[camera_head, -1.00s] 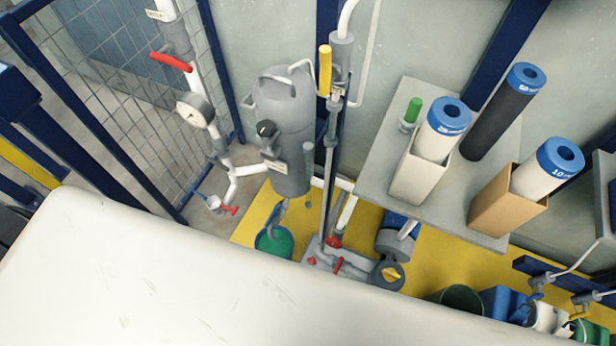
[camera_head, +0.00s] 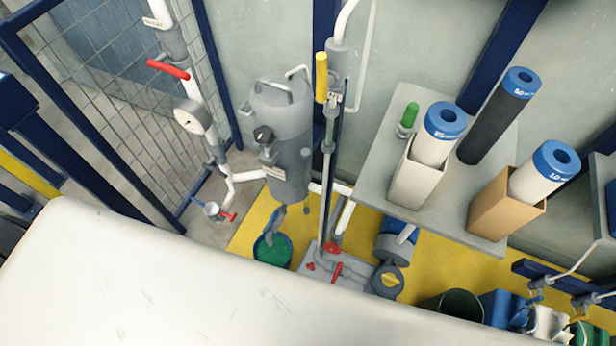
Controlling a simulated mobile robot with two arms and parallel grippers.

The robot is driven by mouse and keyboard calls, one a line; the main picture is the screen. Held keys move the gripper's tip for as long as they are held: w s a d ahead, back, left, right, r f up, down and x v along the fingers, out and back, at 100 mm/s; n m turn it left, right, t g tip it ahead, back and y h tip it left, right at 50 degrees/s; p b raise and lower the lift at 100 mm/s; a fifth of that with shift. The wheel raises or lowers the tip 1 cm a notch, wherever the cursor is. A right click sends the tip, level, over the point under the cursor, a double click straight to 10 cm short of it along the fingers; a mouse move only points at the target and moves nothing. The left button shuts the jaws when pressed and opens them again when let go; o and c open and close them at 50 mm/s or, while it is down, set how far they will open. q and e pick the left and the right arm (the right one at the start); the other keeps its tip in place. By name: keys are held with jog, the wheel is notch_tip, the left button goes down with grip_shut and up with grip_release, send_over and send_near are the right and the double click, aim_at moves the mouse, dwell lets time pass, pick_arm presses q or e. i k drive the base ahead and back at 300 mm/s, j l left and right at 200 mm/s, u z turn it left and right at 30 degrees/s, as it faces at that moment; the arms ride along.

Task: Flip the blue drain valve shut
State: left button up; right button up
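A grey filter housing (camera_head: 284,135) hangs near the wall, left of centre. Under it a small grey-blue drain fitting (camera_head: 281,211) leads down toward a bucket with green contents (camera_head: 272,250). Its handle is too small to read clearly. A separate small blue handle (camera_head: 197,199) shows at a white pipe fitting at lower left, beside a red handle (camera_head: 229,217). I cannot tell for sure which of the two blue parts is the drain valve, nor its exact position. Neither of my grippers is in view.
A red lever (camera_head: 168,68) and a gauge (camera_head: 189,117) sit on the left pipe. A yellow lever (camera_head: 321,77) is on the middle pipe. A grey shelf (camera_head: 377,183) with filter cartridges stands at right. A mesh fence (camera_head: 128,111) bounds the left.

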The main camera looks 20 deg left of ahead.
aim_at(270, 222)
jog(key=u, duration=0.95)
